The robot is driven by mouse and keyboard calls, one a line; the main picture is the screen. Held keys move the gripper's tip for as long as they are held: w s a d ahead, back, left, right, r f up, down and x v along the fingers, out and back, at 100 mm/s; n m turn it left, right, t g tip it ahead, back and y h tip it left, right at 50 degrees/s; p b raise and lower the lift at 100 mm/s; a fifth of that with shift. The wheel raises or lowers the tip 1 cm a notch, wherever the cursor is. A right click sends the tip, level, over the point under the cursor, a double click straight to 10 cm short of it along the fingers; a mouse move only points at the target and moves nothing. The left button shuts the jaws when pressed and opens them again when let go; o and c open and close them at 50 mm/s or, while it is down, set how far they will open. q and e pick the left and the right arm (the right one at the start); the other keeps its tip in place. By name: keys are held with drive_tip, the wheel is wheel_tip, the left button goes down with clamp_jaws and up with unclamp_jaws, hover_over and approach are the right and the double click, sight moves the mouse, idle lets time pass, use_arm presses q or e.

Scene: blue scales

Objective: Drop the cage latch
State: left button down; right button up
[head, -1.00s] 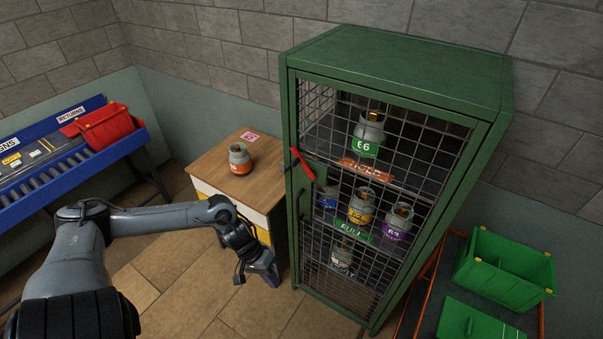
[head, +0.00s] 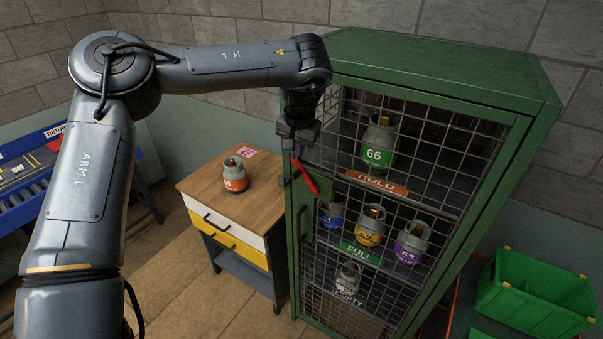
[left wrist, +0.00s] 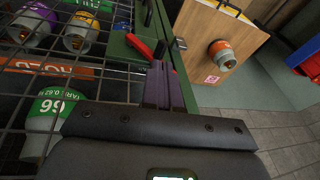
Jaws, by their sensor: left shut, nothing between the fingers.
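The cage latch (head: 305,177) is a red bar on the left edge of the green cage's mesh door (head: 306,222). It slants down to the right in the head view and also shows in the left wrist view (left wrist: 138,46). My left gripper (head: 297,158) is shut and empty, at the latch's upper end. In the left wrist view its fingertips (left wrist: 158,68) are close beside the red bar; I cannot tell whether they touch it. The door looks closed. My right gripper is not in view.
Gas cylinders stand on the cage shelves, including a green-banded one (head: 378,145). Left of the cage, a wooden-topped cabinet (head: 207,182) carries an orange-banded cylinder (head: 235,175). A green crate (head: 535,300) is at the right, and a blue roller conveyor (head: 30,200) at the left.

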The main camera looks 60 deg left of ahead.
use_arm(q)
drive_tip(key=shift+m+t+y, duration=0.4)
drive_tip(key=shift+m+y, duration=0.2)
drive_tip(key=shift+y, duration=0.2)
drive_tip(key=w+d+r+b, duration=0.2)
drive_tip(key=w+d+r, duration=0.1)
drive_tip(key=shift+d, duration=0.25)
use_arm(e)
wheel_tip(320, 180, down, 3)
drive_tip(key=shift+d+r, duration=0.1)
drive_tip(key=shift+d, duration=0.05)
use_arm(q)
drive_tip(key=p, duration=0.2)
approach(299, 174)
drive_tip(key=w+f, duration=0.2)
drive_tip(key=shift+s+a+f+p, duration=0.25)
drive_tip(key=shift+a+f, duration=0.3)
drive_tip(key=shift+f, duration=0.25)
drive_tip(key=shift+s+a+f+p, duration=0.3)
drive_tip(key=shift+a+f, duration=0.3)
drive_tip(key=shift+f, duration=0.25)
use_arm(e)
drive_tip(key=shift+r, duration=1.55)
use_arm(q)
drive_tip(key=shift+a, duration=0.1)
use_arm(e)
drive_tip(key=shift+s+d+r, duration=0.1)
